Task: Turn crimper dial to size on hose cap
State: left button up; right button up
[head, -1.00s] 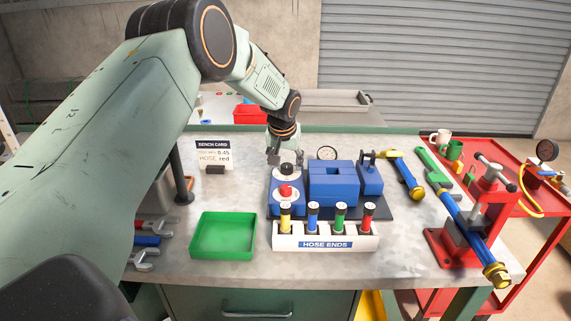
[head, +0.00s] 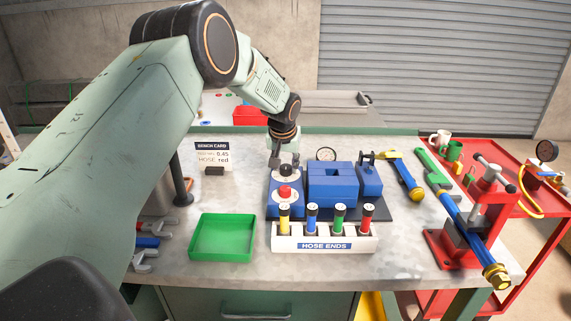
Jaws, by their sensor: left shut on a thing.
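The blue crimper (head: 332,184) stands on a dark base on the bench. Its control box (head: 285,204) at the left has a red button (head: 285,191) on a white plate and a dark dial (head: 286,171) behind it. My left gripper (head: 285,162) points down at the dial, with its fingers on either side, shut on it. The dial's markings are too small to read. A rack labelled HOSE ENDS (head: 325,240) holds hose ends with yellow, blue, green and red caps. The bench card (head: 213,155) reads "HOSE red"; another line seems to end in 0.45. My right gripper is out of view.
A red vise (head: 470,235) with a blue hose stands at the right. A gauge (head: 326,154) is behind the crimper. A red cart (head: 525,195) adjoins the bench.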

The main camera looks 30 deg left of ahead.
pick_arm(q)
jog(key=shift+m, duration=0.3)
jog(key=shift+c, duration=0.2)
jog(key=shift+s+m+h+p, duration=0.1)
jog(key=shift+m+h+p, duration=0.2)
jog(key=shift+m+p, duration=0.2)
jog(key=shift+a+m+h, duration=0.15)
jog(key=shift+m+h, duration=0.15)
jog(key=shift+m, duration=0.4)
jog(key=shift+f+m+h+b, duration=0.1)
jog(key=shift+m+h+b, duration=0.3)
jog(key=shift+m, duration=0.4)
jog(key=m+h+b, duration=0.1)
jog(key=m+b, duration=0.1)
jog(key=m, duration=0.1)
jog(key=shift+a+f, duration=0.1)
jog(key=shift+a, duration=0.05)
jog(key=shift+m+h+b, duration=0.8)
jog(key=shift+m+b, duration=0.3)
jog(key=shift+m, duration=1)
